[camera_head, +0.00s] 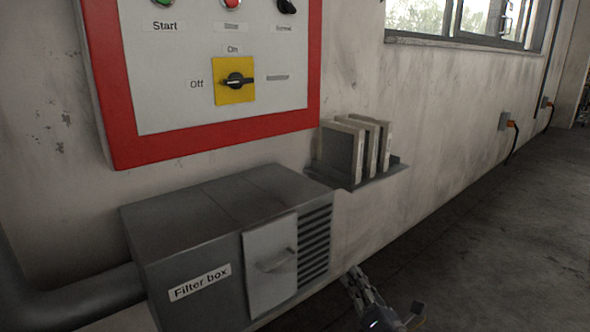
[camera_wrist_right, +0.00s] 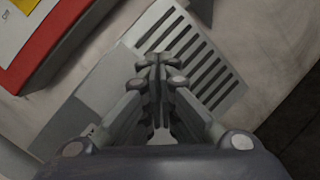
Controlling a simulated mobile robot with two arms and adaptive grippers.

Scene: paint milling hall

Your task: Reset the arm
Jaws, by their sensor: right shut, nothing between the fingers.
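My right gripper (camera_head: 362,290) shows at the bottom of the head view, just right of the filter box and below its vent slats. In the right wrist view my right gripper (camera_wrist_right: 160,62) is shut with nothing between its fingers. The grey filter box (camera_head: 195,290) is on the wall at the lower left, with a light door panel (camera_head: 270,263) that looks closed. In the wrist view the slatted vent (camera_wrist_right: 205,65) of the filter box lies beyond the fingertips. I cannot tell the gap between them. My left gripper is not in view.
A red-framed control panel (camera_head: 170,105) with a yellow rotary switch (camera_head: 234,81) hangs above the filter box. A wall shelf (camera_head: 393,166) holds several upright filter panels (camera_head: 343,150). A dark pipe (camera_head: 90,297) enters the box from the left. The floor (camera_head: 500,240) at right is clear.

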